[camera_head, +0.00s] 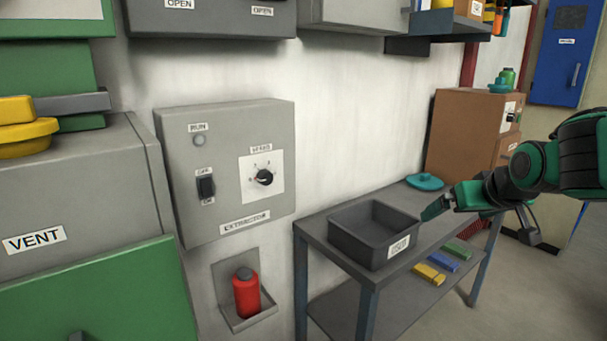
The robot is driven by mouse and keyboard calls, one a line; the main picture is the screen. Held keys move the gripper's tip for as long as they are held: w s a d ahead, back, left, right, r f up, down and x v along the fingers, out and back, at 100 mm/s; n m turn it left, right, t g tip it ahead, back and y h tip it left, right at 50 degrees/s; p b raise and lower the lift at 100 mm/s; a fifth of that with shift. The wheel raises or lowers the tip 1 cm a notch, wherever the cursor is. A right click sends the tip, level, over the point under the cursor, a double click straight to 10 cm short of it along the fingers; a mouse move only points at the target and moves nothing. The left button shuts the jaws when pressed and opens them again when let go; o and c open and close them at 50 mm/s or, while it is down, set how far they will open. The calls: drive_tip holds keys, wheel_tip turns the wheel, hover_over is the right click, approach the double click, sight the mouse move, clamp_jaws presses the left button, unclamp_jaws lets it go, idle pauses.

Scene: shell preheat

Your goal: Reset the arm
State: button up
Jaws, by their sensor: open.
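My arm, green and black, reaches in from the right edge of the head view. My gripper (436,208) is open and seems empty, pointing left beside the right end of a dark grey bin (345,235). I cannot tell whether it touches the bin's rim. The bin stands on a grey table and has a white label on its front. The inside of the bin that I can see is empty.
A brown cabinet (465,135) stands behind my gripper.

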drive_tip(key=s+d+f+m+g, duration=0.2)
drive_tip(key=s+f+g, duration=0.1)
drive_tip(key=s, duration=0.7)
drive_tip(key=s+d+f+m+g, duration=0.2)
drive_tip(key=s+f, duration=0.3)
drive_tip(key=s, duration=0.5)
drive_tip(key=s+d+f+m+g, duration=0.2)
drive_tip(key=s+f+g, duration=0.2)
drive_tip(key=s, duration=0.6)
drive_tip(key=shift+d+m+y, duration=0.3)
drive_tip(key=shift+w+f, duration=0.25)
drive_tip(key=shift+w, duration=0.3)
